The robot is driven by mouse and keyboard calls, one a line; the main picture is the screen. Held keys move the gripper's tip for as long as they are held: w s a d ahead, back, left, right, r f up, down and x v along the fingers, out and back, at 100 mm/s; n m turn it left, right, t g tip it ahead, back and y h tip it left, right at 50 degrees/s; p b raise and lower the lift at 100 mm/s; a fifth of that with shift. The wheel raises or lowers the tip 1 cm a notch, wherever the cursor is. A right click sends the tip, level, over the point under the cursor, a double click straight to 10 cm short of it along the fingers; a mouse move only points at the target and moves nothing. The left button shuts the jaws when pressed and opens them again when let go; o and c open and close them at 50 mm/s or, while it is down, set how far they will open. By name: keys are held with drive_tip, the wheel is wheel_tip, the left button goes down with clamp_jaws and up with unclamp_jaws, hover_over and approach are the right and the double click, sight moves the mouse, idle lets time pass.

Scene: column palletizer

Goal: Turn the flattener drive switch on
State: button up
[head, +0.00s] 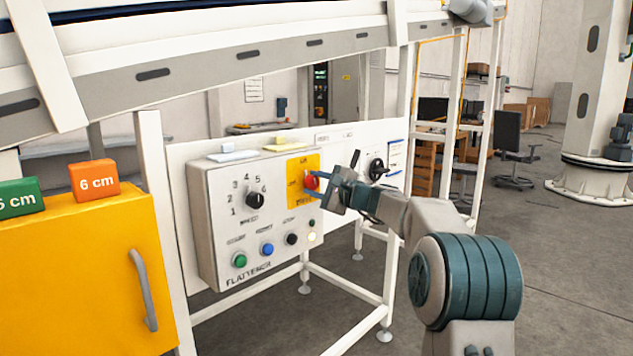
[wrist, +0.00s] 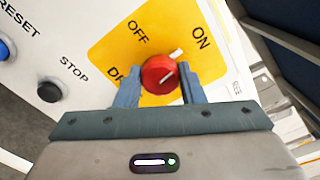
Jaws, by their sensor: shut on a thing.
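The flattener drive switch is a round red knob (head: 311,183) on a yellow plate (head: 296,168) at the right of the grey FLATTENER control box (head: 212,215). In the wrist view the knob (wrist: 158,72) sits between OFF at upper left and ON at upper right. A white mark at its upper right edge points roughly toward ON. My gripper (head: 312,185) reaches in from the right. In the wrist view my gripper (wrist: 157,84) has one blue finger on each side of the knob, closed on it. The fingers hide part of the knob's sides.
A speed dial (head: 255,200) and several push buttons (head: 267,249) share the box. A black rotary switch (head: 377,169) is on the panel to the right. A yellow cabinet (head: 90,270) stands at left, and the conveyor frame (head: 230,70) runs overhead. The floor at right is open.

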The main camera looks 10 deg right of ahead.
drive_tip(key=shift+m+p, duration=0.3)
drive_tip(key=shift+m, duration=0.6)
drive_tip(key=o, duration=1)
drive_tip(key=shift+s+d, duration=0.1)
drive_tip(key=b+v, duration=0.1)
drive_tip(key=v, duration=1.2)
drive_tip(key=shift+s+d, duration=0.2)
